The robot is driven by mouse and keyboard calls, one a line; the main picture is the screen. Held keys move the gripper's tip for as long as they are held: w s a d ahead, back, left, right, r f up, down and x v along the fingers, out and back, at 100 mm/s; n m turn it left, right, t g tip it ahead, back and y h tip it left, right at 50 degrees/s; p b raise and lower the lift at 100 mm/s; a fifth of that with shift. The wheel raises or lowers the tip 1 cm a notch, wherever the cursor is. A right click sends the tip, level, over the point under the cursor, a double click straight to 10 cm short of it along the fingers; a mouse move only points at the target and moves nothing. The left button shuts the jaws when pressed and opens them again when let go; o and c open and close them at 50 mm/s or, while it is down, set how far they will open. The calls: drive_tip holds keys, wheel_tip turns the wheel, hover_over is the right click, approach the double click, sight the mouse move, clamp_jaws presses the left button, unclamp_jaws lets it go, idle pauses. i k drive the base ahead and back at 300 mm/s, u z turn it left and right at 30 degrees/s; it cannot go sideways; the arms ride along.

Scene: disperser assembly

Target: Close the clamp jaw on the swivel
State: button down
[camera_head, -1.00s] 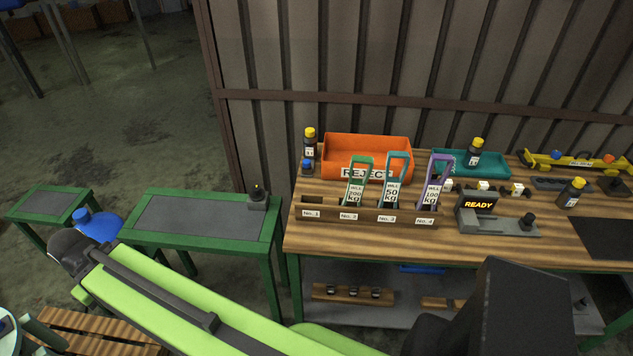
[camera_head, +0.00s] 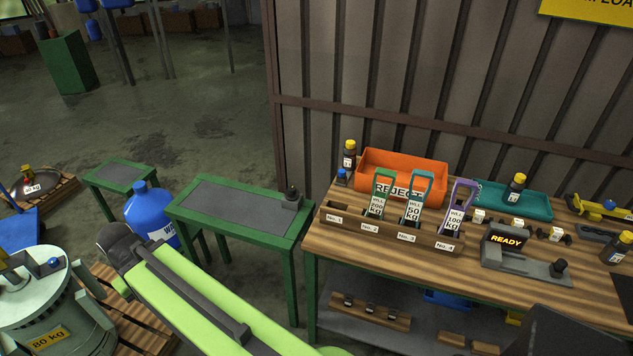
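I cannot pick out a clamp jaw or a swivel with certainty in this view. A wooden rack (camera_head: 392,237) on the workbench has slots marked No. 1 to No. 4. A green-handled tag (camera_head: 380,190), a teal-handled tag (camera_head: 417,195) and a purple-handled tag (camera_head: 460,205) stand upright in it, marked with WLL ratings. The No. 1 slot holds no such tag. My green arm crosses the lower part of the view, with a dark joint at its far left end. My gripper is not in view.
The workbench (camera_head: 500,288) also bears an orange REJECT bin (camera_head: 432,172), a teal tray (camera_head: 540,207) and a READY display (camera_head: 506,240). A green side table (camera_head: 240,207) stands left of it. A blue bottle (camera_head: 148,205) and an 80 kg drum (camera_head: 35,300) stand further left.

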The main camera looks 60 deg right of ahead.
sight(342, 177)
drive_tip(key=u, duration=0.35)
drive_tip(key=i, duration=1)
